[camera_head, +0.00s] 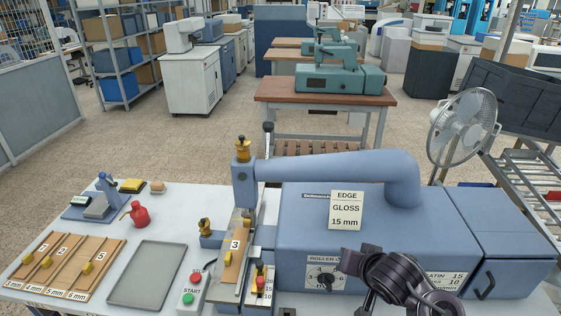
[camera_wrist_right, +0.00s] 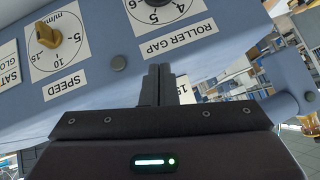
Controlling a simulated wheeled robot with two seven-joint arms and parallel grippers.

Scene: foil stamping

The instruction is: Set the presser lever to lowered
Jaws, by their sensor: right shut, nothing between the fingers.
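The blue stamping machine (camera_head: 300,225) stands on the light table, with a curved arm over its top. A lever with a black knob (camera_head: 268,127) stands upright behind the machine's head; I take it as the presser lever, though its lower part is hidden. My right gripper (camera_wrist_right: 160,72) is shut and empty, in front of the machine's front panel near the roller gap dial (camera_wrist_right: 150,5). In the head view my dark right arm covers part of that panel, and its fingertips are hard to make out. My left gripper is not in view.
A wooden strip marked 3 (camera_head: 232,262) lies on the track under the head. The start/stop box (camera_head: 192,290), an empty grey tray (camera_head: 147,275) and numbered boards (camera_head: 95,265) are on the left. A speed dial (camera_wrist_right: 45,35) is on the panel. A fan (camera_head: 463,130) stands behind right.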

